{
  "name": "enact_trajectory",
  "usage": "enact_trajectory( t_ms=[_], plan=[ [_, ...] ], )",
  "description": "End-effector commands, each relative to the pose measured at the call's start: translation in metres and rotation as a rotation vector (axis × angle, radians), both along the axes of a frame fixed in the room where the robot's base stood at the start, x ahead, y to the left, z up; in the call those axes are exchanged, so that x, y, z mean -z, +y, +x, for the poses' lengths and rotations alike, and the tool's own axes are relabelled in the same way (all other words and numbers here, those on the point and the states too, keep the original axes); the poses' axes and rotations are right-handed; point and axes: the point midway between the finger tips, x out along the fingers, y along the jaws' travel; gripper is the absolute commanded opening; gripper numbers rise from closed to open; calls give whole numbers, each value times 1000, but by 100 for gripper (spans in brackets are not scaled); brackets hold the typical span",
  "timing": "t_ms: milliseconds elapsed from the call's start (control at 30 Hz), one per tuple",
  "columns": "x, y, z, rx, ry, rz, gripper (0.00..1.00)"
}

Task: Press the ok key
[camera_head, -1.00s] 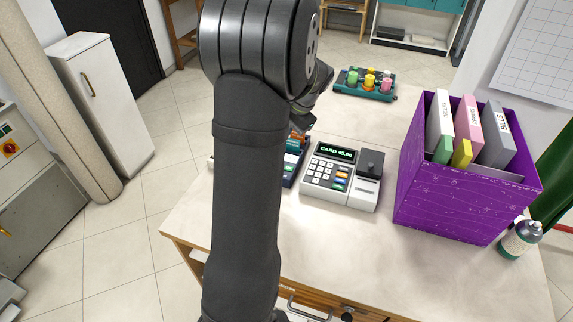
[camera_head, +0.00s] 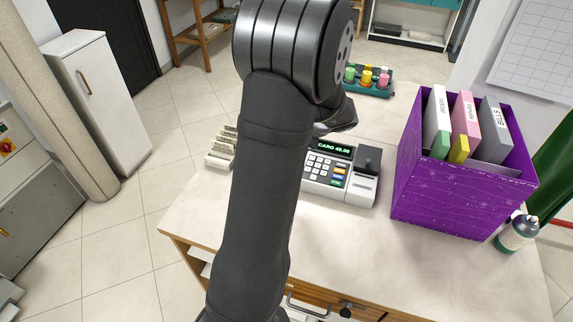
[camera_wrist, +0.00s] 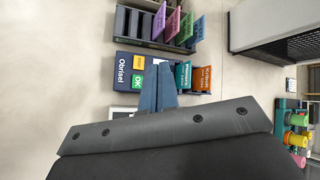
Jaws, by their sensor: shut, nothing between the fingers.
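In the wrist view a dark navy card reader (camera_wrist: 123,72) lettered "Obrisel" carries a green OK key (camera_wrist: 138,82) and an orange-yellow key (camera_wrist: 139,62) above it. My gripper (camera_wrist: 158,68) is shut and empty. Its blue-grey fingers lie just right of the OK key in the picture, over the reader's right part; whether they touch it I cannot tell. In the head view my arm hides the reader and my fingertips. The cash register (camera_head: 343,188) there shows "CARD 45.00" on its green-lit display.
Teal and orange cards (camera_wrist: 201,79) stand right of the reader. A rack of coloured cards (camera_wrist: 172,25) lies above it in the wrist view. A purple box (camera_head: 440,205) of binders, a spray-type bottle (camera_head: 517,233) and a teal tray of spools (camera_head: 367,85) share the counter.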

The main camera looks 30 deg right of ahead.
Motion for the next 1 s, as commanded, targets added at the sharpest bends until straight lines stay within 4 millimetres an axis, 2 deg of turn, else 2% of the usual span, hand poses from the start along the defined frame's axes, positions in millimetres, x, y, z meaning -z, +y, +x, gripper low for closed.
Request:
enact_trajectory(
  t_ms=[167, 633, 800, 1000],
  plan=[
    [12, 0, 0, -2, 1, 1, 0],
    [74, 0, 0, -1, 2, 2, 0],
    [85, 0, 0, -1, 1, 0, 0],
    [88, 0, 0, -1, 1, -1, 0]
  ],
)
